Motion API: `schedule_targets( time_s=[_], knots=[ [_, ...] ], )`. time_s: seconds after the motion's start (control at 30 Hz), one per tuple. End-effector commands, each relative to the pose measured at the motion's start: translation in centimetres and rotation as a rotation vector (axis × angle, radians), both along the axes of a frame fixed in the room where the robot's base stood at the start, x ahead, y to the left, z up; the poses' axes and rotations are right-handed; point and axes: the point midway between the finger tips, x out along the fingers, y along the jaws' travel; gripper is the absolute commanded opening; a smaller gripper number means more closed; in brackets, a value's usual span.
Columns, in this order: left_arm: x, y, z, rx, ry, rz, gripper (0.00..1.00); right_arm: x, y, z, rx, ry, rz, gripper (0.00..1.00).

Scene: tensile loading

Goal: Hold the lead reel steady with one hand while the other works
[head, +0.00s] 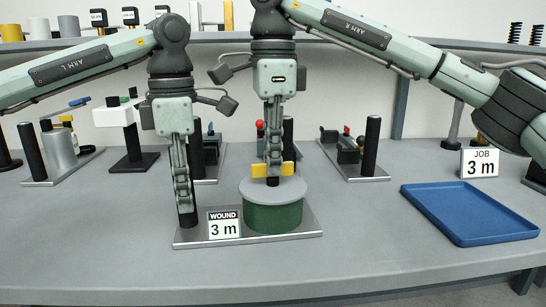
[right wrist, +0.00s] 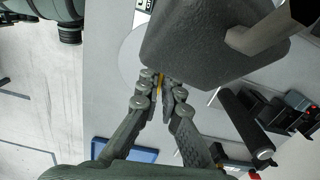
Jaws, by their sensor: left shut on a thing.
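The lead reel (head: 273,215) is a green drum with a grey top disc, on a metal base plate (head: 290,231). A yellow crossbar handle (head: 288,169) sits on a dark hub above the disc. My right gripper (head: 273,172) comes down from above, its fingers closed around the middle of the handle. In the right wrist view the fingertips (right wrist: 160,88) meet near a sliver of yellow. My left gripper (head: 186,208) is shut on the black upright post (head: 188,219) at the plate's left end. A sign on the plate (head: 224,225) reads "WOUND 3 m".
An empty blue tray (head: 468,213) lies at the right, with a "JOB 3 m" sign (head: 480,163) behind it. Several other fixtures with black posts, such as one at the back right (head: 372,147), stand behind. The front strip of the table is clear.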

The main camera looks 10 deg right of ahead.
Motion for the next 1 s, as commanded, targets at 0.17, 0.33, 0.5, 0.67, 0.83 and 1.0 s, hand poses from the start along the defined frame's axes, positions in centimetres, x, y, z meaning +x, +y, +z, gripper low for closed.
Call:
schedule_targets(
  time_s=[0.17,0.33,0.5,0.67,0.83,1.0],
  knots=[
    [-0.01,0.01,-0.02,0.001,0.001,0.0,0.0,0.02,0.02,0.09,0.001,-0.002,-0.022,0.0],
    [-0.01,0.0,-0.02,0.001,0.001,0.0,0.0,0.02,0.02,0.1,0.001,-0.002,-0.025,0.0],
    [-0.02,0.0,-0.02,0.0,0.001,0.0,0.0,0.02,0.02,0.1,0.001,-0.002,-0.024,0.0],
    [-0.02,0.0,-0.02,0.0,0.001,-0.001,0.0,0.02,0.02,0.08,0.001,-0.002,-0.024,0.21],
    [-0.03,-0.01,-0.02,0.0,0.001,-0.001,0.0,0.01,0.02,0.04,0.0,-0.001,-0.023,0.26],
    [-0.03,-0.01,-0.02,0.0,0.001,-0.001,0.0,0.01,0.02,0.14,0.0,-0.001,-0.023,0.26]
  ],
)
